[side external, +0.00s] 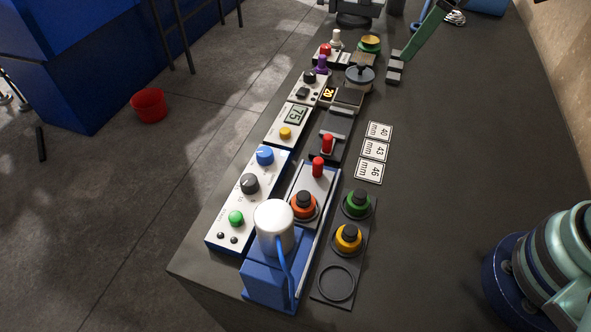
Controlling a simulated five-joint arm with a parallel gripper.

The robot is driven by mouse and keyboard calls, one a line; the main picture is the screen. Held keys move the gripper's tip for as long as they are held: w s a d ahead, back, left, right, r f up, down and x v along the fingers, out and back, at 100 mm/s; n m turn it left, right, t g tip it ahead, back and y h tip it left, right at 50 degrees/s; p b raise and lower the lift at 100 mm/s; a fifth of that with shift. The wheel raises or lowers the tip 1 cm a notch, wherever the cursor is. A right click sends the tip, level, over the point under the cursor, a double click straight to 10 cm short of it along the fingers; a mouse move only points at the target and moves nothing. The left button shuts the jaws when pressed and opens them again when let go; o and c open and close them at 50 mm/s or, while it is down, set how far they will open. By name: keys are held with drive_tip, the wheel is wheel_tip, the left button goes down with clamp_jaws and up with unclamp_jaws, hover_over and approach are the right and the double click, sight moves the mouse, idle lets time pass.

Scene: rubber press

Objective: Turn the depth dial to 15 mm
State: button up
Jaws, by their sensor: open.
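The white control panel (227,225) stands at the left of the bench.
A blue press (271,282) with a white cylinder (274,222) stands just right of the panel. A green button (236,218) sits below the dials. A rack (349,260) holds black-topped pieces. Number cards (374,151) lie to the right. The bench's right side is mostly clear.

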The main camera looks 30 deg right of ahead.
drive_tip(key=w+a+f+n+g, duration=0.15)
drive_tip(key=w+a+n, duration=0.3)
drive_tip(key=a, duration=0.45)
drive_tip(key=n+g, duration=0.2)
drive_tip(key=n, duration=0.9)
approach(249, 180)
drive_tip(key=shift+h, duration=0.3)
drive_tip(key=f, duration=0.5)
drive_tip(key=a+f, duration=0.1)
drive_tip(key=f, duration=0.2)
drive_tip(key=shift+w+f, duration=0.15)
drive_tip(key=shift+f, duration=0.2)
clamp_jaws()
